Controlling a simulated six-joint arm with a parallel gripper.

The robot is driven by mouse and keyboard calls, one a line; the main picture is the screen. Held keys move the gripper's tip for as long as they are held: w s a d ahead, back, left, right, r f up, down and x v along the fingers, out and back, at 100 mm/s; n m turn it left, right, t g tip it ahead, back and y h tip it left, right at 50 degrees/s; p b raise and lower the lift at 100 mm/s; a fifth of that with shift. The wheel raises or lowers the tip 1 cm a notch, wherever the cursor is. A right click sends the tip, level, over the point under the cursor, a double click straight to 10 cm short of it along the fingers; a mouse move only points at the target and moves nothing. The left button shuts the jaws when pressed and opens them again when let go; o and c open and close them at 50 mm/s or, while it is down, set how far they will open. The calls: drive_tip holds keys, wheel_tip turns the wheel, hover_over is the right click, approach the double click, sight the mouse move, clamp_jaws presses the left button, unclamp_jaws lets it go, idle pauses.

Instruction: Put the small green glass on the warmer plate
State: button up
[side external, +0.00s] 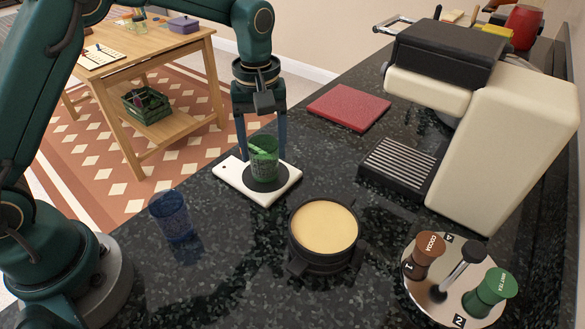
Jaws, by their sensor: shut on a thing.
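The small green glass (263,160) is upright between the fingers of my gripper (264,150), which is shut on it. The glass is at the dark round disc of the white warmer plate (228,176). Its base looks to be on or just above the disc; I cannot tell whether it touches. A light green piece shows in or through the glass. My gripper points straight down from above.
A blue glass (172,217) stands at the left. A dark round pot with a pale yellow top (323,229) stands in front. A red mat (348,107), a cream coffee machine (500,140) and a round holder with cocoa and mint tea pieces (432,290) are to the right.

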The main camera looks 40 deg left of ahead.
drive_tip(key=shift+f, duration=0.1)
drive_tip(key=o, duration=1.5)
drive_tip(key=shift+c, duration=0.2)
drive_tip(key=shift+s+r+m+t, duration=0.6)
drive_tip(key=shift+s+r+m, duration=0.75)
drive_tip(key=shift+r, duration=6.25)
drive_tip(key=s+a+f+m+t, duration=0.1)
drive_tip(key=s+f+m+t, duration=0.1)
drive_tip(key=s, duration=0.5)
drive_tip(key=s+a+f+m+t, duration=0.1)
drive_tip(key=s+f+m+t, duration=0.1)
drive_tip(key=s, duration=0.6)
drive_tip(key=shift+s+a+f+m, duration=0.25)
drive_tip(key=shift+f+m, duration=0.45)
drive_tip(key=shift+m, duration=0.45)
